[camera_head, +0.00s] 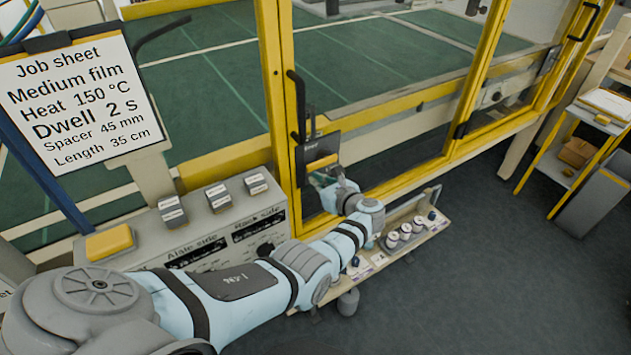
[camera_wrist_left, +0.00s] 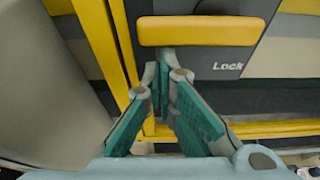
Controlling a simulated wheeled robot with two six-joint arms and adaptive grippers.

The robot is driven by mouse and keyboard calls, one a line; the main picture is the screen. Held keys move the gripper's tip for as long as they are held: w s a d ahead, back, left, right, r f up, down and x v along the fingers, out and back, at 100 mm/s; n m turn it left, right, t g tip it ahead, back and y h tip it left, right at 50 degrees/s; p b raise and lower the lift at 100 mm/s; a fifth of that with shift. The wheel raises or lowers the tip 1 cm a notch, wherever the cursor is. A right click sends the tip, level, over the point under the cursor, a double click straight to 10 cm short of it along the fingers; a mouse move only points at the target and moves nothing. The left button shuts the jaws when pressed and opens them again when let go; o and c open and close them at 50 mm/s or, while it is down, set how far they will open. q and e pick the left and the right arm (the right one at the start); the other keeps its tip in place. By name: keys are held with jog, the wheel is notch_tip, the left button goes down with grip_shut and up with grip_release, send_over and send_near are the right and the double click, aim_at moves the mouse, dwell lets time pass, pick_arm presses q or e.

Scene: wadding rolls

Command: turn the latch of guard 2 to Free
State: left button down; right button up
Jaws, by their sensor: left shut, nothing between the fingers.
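The latch is a yellow bar on a dark box (camera_head: 318,155) on the yellow guard frame. In the left wrist view the yellow bar (camera_wrist_left: 200,30) lies level, with the word "Lock" on the dark plate below it. I cannot read a guard number. My left gripper (camera_head: 326,180) is just below the latch box. In the wrist view the left gripper (camera_wrist_left: 165,72) is shut and empty, its teal-padded fingers just below the left half of the bar. Whether it touches the bar is unclear. The right gripper is out of view.
A shelf with several small knobs (camera_head: 404,231) lies below the guard. A black door handle (camera_head: 297,105) rises above the latch.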

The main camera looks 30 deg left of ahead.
pick_arm(q)
jog(key=shift+a, duration=0.1)
dwell(0.6)
jog(key=s+d, duration=0.4)
jog(key=d, duration=0.4)
jog(key=shift+d+f, duration=0.3)
